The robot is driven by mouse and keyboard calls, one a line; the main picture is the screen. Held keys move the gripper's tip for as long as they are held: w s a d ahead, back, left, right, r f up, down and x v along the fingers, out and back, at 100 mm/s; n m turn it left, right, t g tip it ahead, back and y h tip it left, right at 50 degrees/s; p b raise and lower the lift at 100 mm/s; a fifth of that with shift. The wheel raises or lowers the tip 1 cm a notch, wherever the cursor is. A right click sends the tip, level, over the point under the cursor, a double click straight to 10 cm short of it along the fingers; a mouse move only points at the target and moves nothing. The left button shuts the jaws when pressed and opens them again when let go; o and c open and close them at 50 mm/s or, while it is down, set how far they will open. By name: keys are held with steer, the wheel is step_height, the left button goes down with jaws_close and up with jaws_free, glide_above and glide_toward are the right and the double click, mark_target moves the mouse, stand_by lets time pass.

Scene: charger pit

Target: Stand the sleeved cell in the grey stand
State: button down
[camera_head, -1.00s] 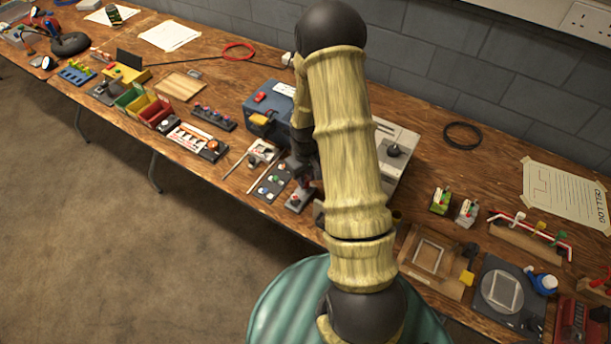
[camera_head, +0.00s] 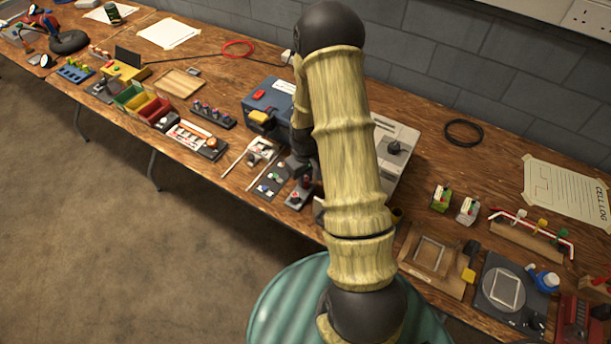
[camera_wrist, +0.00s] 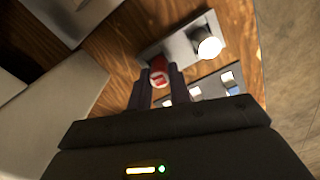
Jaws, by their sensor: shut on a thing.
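A small red cell with a white mark (camera_wrist: 158,73) is between my gripper's fingertips (camera_wrist: 159,82) in the wrist view. My gripper is shut on it and holds it near one end of a grey plate. This plate, seemingly the grey stand (camera_wrist: 181,50), carries a bright, round-topped piece (camera_wrist: 209,46). I cannot tell whether the cell touches the plate. In the head view my gripper (camera_head: 301,172) is low over the bench, partly hidden by my arm, and the grey stand (camera_head: 297,198) lies just below it.
A dark plate with several coloured pieces (camera_head: 268,184) lies left of the stand. A blue box (camera_head: 266,101) is behind, and a pale grey unit (camera_head: 402,140) is to the right behind my arm. The bench's front edge is close to the stand.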

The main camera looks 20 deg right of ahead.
steer(key=shift+f, duration=0.35)
stand_by(0.8)
steer(key=c, duration=1.2)
jaws_free()
steer(key=shift+s+a, duration=0.1)
steer(key=shift+r, duration=0.1)
steer(key=shift+r+p, duration=2.7)
steer(key=shift+r, duration=0.75)
